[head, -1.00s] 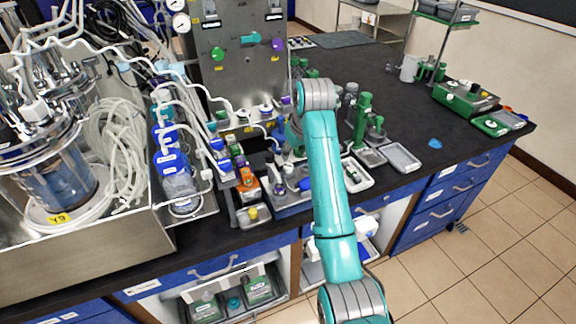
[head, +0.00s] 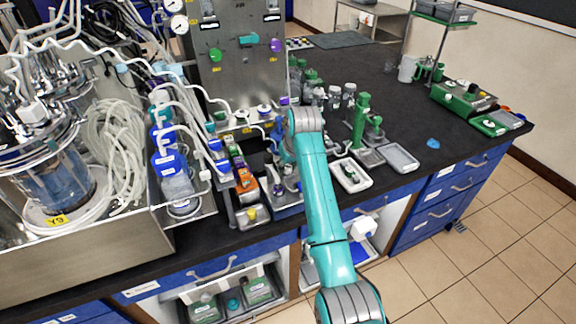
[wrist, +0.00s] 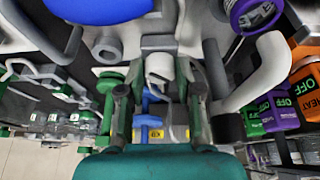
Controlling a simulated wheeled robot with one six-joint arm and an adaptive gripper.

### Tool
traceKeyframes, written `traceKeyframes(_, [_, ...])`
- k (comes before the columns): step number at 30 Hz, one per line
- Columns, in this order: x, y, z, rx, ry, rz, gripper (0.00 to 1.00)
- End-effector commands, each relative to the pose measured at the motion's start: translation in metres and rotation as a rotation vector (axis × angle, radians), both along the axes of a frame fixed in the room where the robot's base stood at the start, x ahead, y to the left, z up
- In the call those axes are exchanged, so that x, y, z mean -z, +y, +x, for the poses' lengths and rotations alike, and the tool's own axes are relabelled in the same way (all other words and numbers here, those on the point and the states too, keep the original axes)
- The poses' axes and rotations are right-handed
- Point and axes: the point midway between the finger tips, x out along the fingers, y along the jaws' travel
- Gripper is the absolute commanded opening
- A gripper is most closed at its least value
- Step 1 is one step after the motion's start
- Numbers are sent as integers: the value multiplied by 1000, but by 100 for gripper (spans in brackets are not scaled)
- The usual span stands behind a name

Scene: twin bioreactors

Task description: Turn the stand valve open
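I cannot tell for sure that this handle is the stand valve. The two dark fingers stand apart, one on each side of the grey part; whether they touch it is unclear. In the head view, a small blue part (head: 278,130) shows just left of my arm's wrist, in front of the steel panel. My gripper is mostly hidden there behind my teal arm.
The steel panel (head: 238,85) carries a green knob (head: 215,55) and a purple knob (head: 276,45). Bottles and tubing crowd the left. A green stand (head: 360,120) and grey trays (head: 400,158) are to the right. The bench's right rear is clearer.

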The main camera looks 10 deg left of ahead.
Motion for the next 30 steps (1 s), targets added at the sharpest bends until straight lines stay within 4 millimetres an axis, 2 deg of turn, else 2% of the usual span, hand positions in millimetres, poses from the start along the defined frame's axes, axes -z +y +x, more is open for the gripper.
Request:
traceKeyframes(1, [0,0,0,0,0,0,15])
traceKeyframes(3, [0,0,0,0,0,0,0])
traceKeyframes(11, [0,0,0,-16,0,0,0])
traceKeyframes(17, [0,-2,1,-92,0,1,0])
traceKeyframes(30, [-1,-3,3,-446,1,1,0])
